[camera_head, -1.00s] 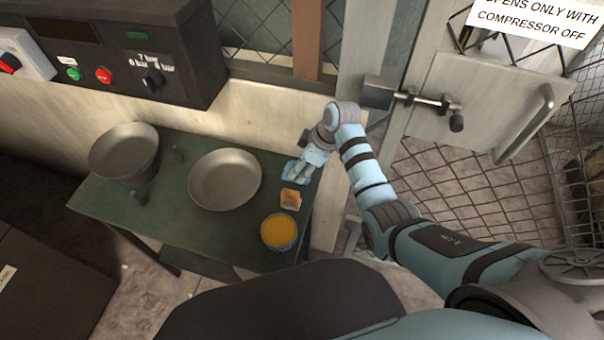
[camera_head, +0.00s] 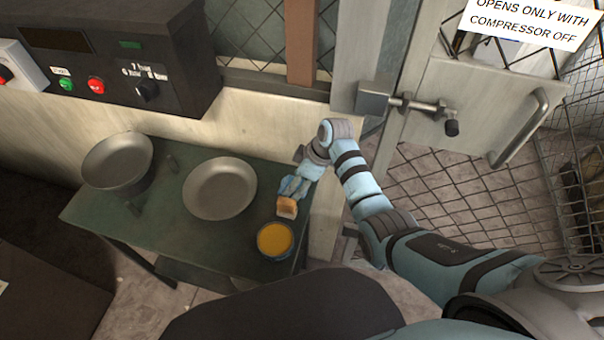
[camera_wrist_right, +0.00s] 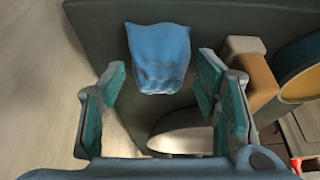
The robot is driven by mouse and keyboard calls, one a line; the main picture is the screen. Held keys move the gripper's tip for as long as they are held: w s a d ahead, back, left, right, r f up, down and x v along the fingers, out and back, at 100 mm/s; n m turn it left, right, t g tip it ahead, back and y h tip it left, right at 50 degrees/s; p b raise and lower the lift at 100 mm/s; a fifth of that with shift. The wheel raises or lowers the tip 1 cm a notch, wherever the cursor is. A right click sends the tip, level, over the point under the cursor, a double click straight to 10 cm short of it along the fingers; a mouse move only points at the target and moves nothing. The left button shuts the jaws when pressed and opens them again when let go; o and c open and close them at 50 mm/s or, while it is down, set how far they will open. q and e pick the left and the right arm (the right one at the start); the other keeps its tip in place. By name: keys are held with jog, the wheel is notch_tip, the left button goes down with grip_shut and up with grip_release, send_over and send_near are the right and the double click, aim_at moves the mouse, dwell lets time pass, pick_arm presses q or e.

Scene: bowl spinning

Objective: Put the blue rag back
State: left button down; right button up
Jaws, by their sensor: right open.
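The blue rag (camera_head: 292,187) lies on the right end of the green table (camera_head: 150,215), just behind a tan sponge-like block (camera_head: 286,207). In the right wrist view the rag (camera_wrist_right: 160,55) lies crumpled on the dark table top, beyond the fingertips. My right gripper (camera_head: 303,178) is at the table's right edge, close to the rag. My left gripper is not in view.
Two grey metal bowls, one at left (camera_head: 117,160) and one in the middle (camera_head: 220,188), are on the table. A tub of yellow stuff (camera_head: 274,239) sits at the front right corner. A control box (camera_head: 120,50) stands behind; a mesh door (camera_head: 470,170) is at right.

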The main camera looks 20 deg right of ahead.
jog(key=p+v, duration=0.2)
jog(key=v, duration=1)
jog(key=shift+p, duration=0.4)
jog(key=shift+a, duration=0.1)
